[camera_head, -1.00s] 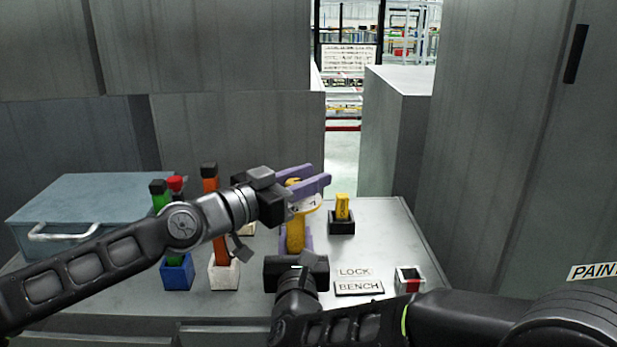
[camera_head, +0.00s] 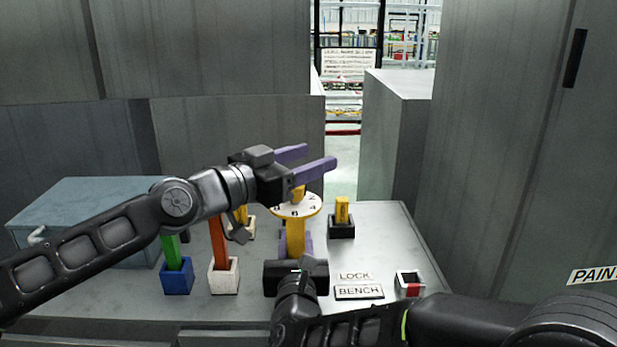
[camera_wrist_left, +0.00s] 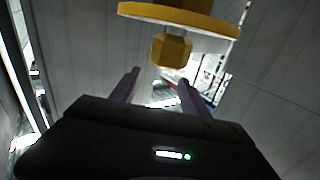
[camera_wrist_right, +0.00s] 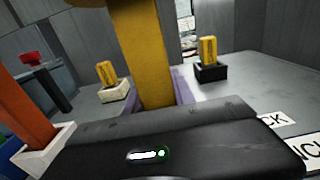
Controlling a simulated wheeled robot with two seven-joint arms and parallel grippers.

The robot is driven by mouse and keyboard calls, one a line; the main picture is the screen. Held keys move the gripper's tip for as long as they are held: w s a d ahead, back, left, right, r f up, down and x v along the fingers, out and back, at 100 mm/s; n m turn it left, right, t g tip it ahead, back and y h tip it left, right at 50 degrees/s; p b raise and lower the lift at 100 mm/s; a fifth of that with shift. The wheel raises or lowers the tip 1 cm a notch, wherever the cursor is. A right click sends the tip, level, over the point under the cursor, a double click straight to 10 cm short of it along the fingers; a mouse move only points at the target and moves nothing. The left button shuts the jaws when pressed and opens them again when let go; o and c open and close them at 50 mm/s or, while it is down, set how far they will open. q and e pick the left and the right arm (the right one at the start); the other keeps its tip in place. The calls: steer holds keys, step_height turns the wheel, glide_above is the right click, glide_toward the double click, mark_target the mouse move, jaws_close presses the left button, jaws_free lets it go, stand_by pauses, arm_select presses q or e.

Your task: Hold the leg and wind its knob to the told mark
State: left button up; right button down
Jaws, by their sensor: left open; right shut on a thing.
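The yellow leg (camera_head: 295,236) stands upright on the bench, with a white numbered dial (camera_head: 297,207) on top. The yellow knob (camera_head: 299,193) rises above the dial and also shows in the left wrist view (camera_wrist_left: 171,50). My right gripper (camera_head: 296,246) is shut on the leg's lower shaft, which fills the space between its purple fingers in the right wrist view (camera_wrist_right: 148,60). My left gripper (camera_head: 313,163) is open and empty, its purple fingers above the dial and apart from the knob. Part of the dial's numbers is hidden.
Green (camera_head: 171,250) and orange (camera_head: 219,243) legs stand in blue and white holders at left. A short yellow piece (camera_head: 342,210) sits in a black holder at right. A blue-grey case (camera_head: 80,205) is far left.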

arm_select(q)
step_height(320, 180, up, 6)
steer(key=shift+f, duration=0.15)
stand_by(0.3)
steer(key=s+a+f+m+t+y, duration=0.1)
steer(key=s+f+m, duration=0.4)
steer(key=m, duration=1.1)
steer(key=s+a+f+m+t+y, duration=0.2)
steer(key=s+a+f+m+y, duration=0.1)
steer(key=m, duration=1.2)
steer(key=s+a+f, duration=0.1)
steer(key=a+f, duration=0.1)
steer(key=a, duration=0.1)
steer(key=shift+s+a+f+m+t, duration=0.15)
steer(key=shift+s+m+t, duration=0.15)
steer(key=shift+s+m, duration=0.1)
steer(key=shift+w, duration=0.15)
